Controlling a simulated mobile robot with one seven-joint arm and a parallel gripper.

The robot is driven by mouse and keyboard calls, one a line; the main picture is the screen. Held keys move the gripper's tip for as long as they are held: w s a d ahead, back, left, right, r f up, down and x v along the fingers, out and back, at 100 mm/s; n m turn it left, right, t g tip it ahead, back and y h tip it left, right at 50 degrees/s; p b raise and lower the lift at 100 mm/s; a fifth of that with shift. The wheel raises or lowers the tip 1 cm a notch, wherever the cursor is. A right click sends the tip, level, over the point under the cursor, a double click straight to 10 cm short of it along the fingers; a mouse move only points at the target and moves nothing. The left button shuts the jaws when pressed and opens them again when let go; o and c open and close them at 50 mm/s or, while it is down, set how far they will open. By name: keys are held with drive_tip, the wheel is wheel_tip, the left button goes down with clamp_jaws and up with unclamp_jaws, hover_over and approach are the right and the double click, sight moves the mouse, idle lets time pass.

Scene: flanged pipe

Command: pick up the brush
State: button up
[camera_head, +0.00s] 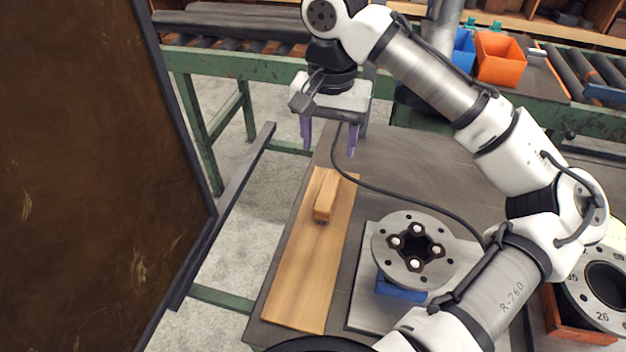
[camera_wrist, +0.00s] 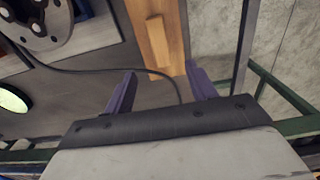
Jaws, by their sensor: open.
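The brush (camera_head: 326,195) is a light wooden block with a dark underside, lying near the far end of a wooden board (camera_head: 303,263) on the table. In the wrist view the brush (camera_wrist: 157,43) lies lengthwise on the board, ahead of the fingers and between their lines. My gripper (camera_head: 329,142) hangs above the far end of the board, beyond the brush in the head view. Its purple fingers are apart with nothing between them. They also show in the wrist view (camera_wrist: 157,88).
A grey flange (camera_head: 392,236) with bolts stands on a blue support and plate right of the board. A dark cable (camera_head: 376,189) crosses the tabletop. A brown panel (camera_head: 90,180) stands at left. Orange and blue bins (camera_head: 500,60) sit on the back bench.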

hover_over(327, 192)
wheel_tip(327, 192, down, 8)
drive_tip(key=shift+w+a+f+p, duration=0.15)
drive_tip(key=shift+f+p, duration=0.05)
drive_tip(key=shift+p, duration=0.2)
drive_tip(key=shift+d+f+p, duration=0.2)
drive_tip(key=shift+f+p, duration=0.45)
drive_tip(key=shift+f, duration=2.05)
drive_tip(key=c, duration=1.1)
